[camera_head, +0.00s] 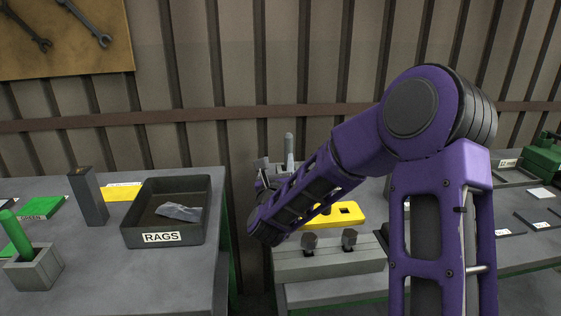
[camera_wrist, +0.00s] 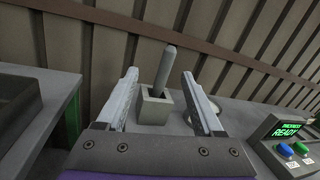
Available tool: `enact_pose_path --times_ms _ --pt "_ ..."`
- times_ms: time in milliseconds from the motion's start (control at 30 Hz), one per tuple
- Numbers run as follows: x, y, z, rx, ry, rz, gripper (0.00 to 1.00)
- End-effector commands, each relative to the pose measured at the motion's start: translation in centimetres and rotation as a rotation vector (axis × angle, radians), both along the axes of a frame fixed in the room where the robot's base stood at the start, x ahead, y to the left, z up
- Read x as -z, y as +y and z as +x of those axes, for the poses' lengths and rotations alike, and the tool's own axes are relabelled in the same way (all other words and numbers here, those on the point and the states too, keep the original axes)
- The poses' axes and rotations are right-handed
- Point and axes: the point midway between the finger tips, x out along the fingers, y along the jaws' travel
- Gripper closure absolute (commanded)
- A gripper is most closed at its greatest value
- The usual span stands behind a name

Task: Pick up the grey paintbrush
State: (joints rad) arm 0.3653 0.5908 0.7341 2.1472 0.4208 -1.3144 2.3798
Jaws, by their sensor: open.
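The grey paintbrush (camera_wrist: 165,68) stands upright, slightly tilted in the picture, with its handle up in a square grey holder block (camera_wrist: 154,108). Its lower end is hidden inside the block. In the head view the grey handle (camera_head: 289,146) shows behind my arm, and its holder is mostly hidden. My gripper (camera_wrist: 159,75) is open and empty. In the wrist view its two fingers frame the brush, one on each side. The brush appears beyond the fingertips, and I see no contact.
A black RAGS tray (camera_head: 127,232) and a green handle (camera_head: 15,232) in a grey block stand on the left table. A yellow plate (camera_head: 347,213) lies near my arm. A box with a READY display (camera_wrist: 289,133) and buttons is right of the holder. A corrugated wall stands behind.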

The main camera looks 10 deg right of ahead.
Motion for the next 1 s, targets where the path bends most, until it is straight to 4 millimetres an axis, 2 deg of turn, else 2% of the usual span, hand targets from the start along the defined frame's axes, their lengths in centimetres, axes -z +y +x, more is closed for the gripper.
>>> enact_pose_path --times_ms 100,267,700,800,1000 --pt "1.1 -1.4 -0.3 0.049 0.018 0.158 0.31" --pt "1.5 -2.0 0.7 0.067 0.02 0.217 0.31" --pt "1.4 -4.3 9.4 0.065 0.019 0.211 0.31" --pt "1.4 -4.6 10.7 0.064 0.019 0.21 0.31" --pt "1.4 -4.9 11.8 0.063 0.019 0.209 0.31"
